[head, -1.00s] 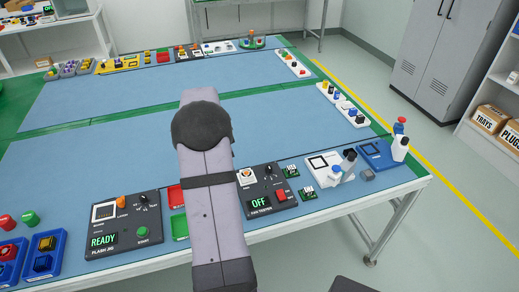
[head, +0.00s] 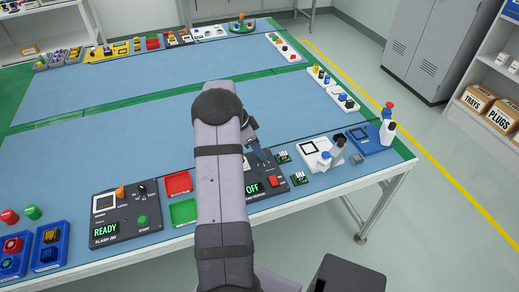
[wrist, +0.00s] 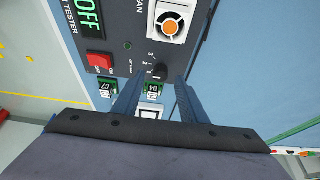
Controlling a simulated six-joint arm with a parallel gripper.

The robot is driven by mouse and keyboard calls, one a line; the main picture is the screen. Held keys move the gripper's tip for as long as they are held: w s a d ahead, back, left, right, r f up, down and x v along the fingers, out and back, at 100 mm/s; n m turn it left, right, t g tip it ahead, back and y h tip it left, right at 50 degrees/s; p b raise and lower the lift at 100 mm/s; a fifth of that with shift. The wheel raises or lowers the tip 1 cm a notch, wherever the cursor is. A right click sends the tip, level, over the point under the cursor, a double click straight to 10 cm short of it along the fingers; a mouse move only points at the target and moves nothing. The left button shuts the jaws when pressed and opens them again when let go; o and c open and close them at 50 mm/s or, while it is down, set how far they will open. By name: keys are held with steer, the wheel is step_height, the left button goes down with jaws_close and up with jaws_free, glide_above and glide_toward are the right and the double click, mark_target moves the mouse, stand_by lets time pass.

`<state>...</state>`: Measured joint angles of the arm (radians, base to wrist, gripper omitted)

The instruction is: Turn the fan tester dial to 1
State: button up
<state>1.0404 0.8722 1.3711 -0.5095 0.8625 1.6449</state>
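The fan tester (head: 278,184) is a dark panel at the front edge of the table, partly hidden behind my arm in the head view. It also shows in the wrist view (wrist: 118,28), with a green OFF display (wrist: 88,14), a red switch (wrist: 99,60) and a fan with an orange hub (wrist: 170,27). Its black dial (wrist: 159,72) has small markings around it; I cannot read its setting surely. My gripper (wrist: 158,82) is open, its two blue-grey fingers apart with the dial between their tips in the picture. Contact cannot be told. In the head view, the gripper (head: 262,153) is over the tester.
The flash jig (head: 127,213) reading READY and red (head: 178,183) and green trays stand left of my arm. Small green boards (head: 283,157), a white fixture (head: 315,153) and bottles stand right of the tester. The middle of the blue mat (head: 150,120) is clear.

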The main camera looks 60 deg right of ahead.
steer(key=shift+x, duration=0.95)
jaws_close()
